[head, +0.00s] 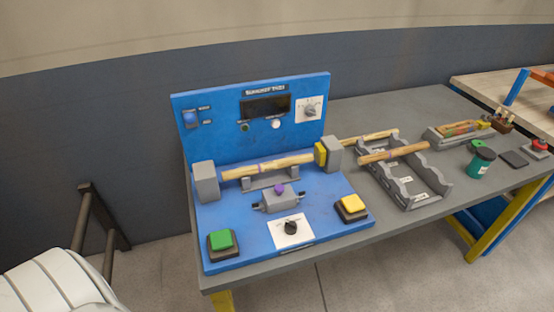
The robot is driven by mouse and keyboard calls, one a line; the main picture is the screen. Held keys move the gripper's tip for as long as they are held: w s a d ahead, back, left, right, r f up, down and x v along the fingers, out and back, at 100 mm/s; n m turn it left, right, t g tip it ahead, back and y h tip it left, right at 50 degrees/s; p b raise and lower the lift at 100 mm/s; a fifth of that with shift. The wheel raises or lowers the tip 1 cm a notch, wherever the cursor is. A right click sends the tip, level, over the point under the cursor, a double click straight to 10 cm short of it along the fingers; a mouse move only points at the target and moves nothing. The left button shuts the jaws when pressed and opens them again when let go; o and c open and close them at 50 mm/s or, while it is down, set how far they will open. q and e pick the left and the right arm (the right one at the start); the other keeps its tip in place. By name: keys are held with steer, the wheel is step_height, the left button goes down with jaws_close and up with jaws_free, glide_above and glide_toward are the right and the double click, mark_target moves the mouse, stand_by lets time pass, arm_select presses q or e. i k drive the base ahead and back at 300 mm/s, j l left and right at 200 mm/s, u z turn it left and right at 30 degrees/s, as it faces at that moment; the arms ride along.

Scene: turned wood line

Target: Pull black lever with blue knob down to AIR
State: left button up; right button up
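The blue knob (190,118) of the lever sits at the upper left of the blue back panel (222,142) of the test station. Little of the black lever itself can be made out behind the knob. Two small label plates are to the right of the knob, one above the other; their print is too small to read, so I cannot tell which is AIR or exactly where the lever stands. Neither of my grippers is in view.
Below the panel, a turned wood piece (268,166) lies between grey end blocks. A green button (221,239), a yellow button (352,203) and a black rotary knob (291,227) are in front. A grey rack (411,197) and green cup (481,163) stand right.

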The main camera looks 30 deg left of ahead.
mark_target(189, 118)
steer(key=u, duration=1.55)
